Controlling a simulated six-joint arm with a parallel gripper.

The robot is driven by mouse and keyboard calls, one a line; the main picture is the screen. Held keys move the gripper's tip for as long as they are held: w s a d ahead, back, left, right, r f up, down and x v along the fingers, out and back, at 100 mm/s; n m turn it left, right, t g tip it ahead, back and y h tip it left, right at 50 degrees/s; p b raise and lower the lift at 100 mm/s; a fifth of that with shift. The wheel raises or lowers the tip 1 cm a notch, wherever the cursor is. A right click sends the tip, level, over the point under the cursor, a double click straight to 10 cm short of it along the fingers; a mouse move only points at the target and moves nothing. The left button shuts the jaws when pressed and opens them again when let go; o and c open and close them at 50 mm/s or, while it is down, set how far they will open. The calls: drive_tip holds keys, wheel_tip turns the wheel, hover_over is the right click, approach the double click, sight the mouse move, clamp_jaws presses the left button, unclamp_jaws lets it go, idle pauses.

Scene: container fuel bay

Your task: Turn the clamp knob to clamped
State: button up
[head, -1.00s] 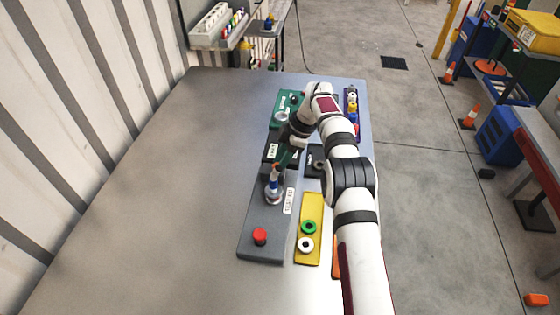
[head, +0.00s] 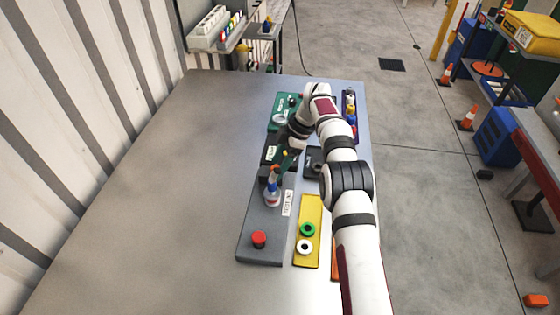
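My gripper (head: 285,160) is over the black station (head: 268,162) in the middle of the table, pointing down and left. Its fingers are small and dark against the station, so I cannot tell whether they are open or shut. The black station carries a white label that is too small to read. I cannot make out the clamp knob, which may be hidden by the gripper or arm. Just in front, a small bottle-like item (head: 272,192) with white, blue and orange parts stands on the grey panel (head: 262,220). I cannot tell whether my gripper touches anything.
The grey panel has a red button (head: 259,239). A yellow plate (head: 310,215) beside it holds a green ring and a white ring. A green station (head: 283,102) is behind, and a purple tray (head: 349,105) is right of my arm. The table's left half (head: 160,190) is clear.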

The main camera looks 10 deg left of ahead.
drive_tip(key=v, duration=0.7)
drive_tip(key=shift+r, duration=0.1)
drive_tip(key=s+d+r+m+h, duration=0.1)
drive_tip(key=s+d+r+m, duration=0.3)
drive_tip(key=s+r+m, duration=0.4)
drive_tip(key=s+d+r+m, duration=0.5)
drive_tip(key=s+r+m, duration=0.15)
drive_tip(key=s, duration=0.35)
drive_tip(key=s+d+f+m, duration=0.1)
drive_tip(key=s+m, duration=0.3)
drive_tip(key=s, duration=0.4)
drive_tip(key=s+d+f+m+h, duration=0.1)
drive_tip(key=s+f+m, duration=0.3)
drive_tip(key=s, duration=0.3)
drive_tip(key=s+d+f+m+t, duration=0.1)
drive_tip(key=s+m, duration=0.3)
drive_tip(key=s, duration=0.4)
drive_tip(key=shift+s+d+f+h, duration=0.3)
drive_tip(key=shift+d+f, duration=0.3)
drive_tip(key=shift+f, duration=0.25)
